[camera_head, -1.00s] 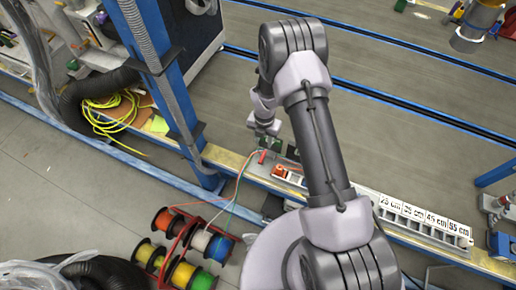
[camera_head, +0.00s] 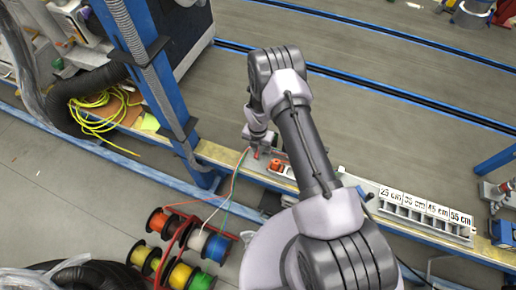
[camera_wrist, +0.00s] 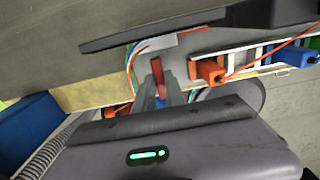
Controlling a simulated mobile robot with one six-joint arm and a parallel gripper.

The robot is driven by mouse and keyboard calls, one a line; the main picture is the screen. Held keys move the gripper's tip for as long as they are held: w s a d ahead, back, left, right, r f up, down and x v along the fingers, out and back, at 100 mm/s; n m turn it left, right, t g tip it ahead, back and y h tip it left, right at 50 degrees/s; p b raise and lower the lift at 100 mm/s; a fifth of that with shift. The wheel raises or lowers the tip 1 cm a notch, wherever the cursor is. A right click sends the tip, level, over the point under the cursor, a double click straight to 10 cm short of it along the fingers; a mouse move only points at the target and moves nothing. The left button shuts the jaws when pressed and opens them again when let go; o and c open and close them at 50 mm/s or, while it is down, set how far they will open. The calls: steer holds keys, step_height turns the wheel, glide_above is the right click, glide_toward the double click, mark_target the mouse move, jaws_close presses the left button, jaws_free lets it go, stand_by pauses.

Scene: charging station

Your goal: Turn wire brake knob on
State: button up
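A small red lever, which looks like the wire brake knob, stands up in the middle of the wrist view (camera_wrist: 157,72). In the head view it is a small red spot (camera_head: 257,154) on the bench edge, just below my gripper (camera_head: 257,136). In the wrist view my gripper's grey fingers (camera_wrist: 166,92) reach up to the lever, which shows between or just beyond their tips. Whether they touch it, and how far apart they are, I cannot tell. The lever's base is partly hidden by the fingers.
An orange device (camera_wrist: 209,70) sits close to the right of the lever, with thin wires nearby. A dark flat bar (camera_wrist: 150,30) crosses above. In the head view, wire spools (camera_head: 188,243) stand on the floor and a blue post (camera_head: 150,75) rises to the left.

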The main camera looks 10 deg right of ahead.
jaws_close()
steer(key=m+b, duration=0.1)
steer(key=m, duration=0.3)
steer(key=shift+b, duration=0.3)
steer(key=m+b, duration=0.1)
steer(key=m, duration=0.4)
steer(key=shift+b, duration=0.35)
steer(key=m+b, duration=0.1)
steer(key=m, duration=0.3)
steer(key=shift+m, duration=0.4)
steer(key=shift+m+b, duration=0.55)
steer(key=shift+m, duration=1.55)
steer(key=o, duration=0.8)
jaws_free()
steer(key=shift+r, duration=0.15)
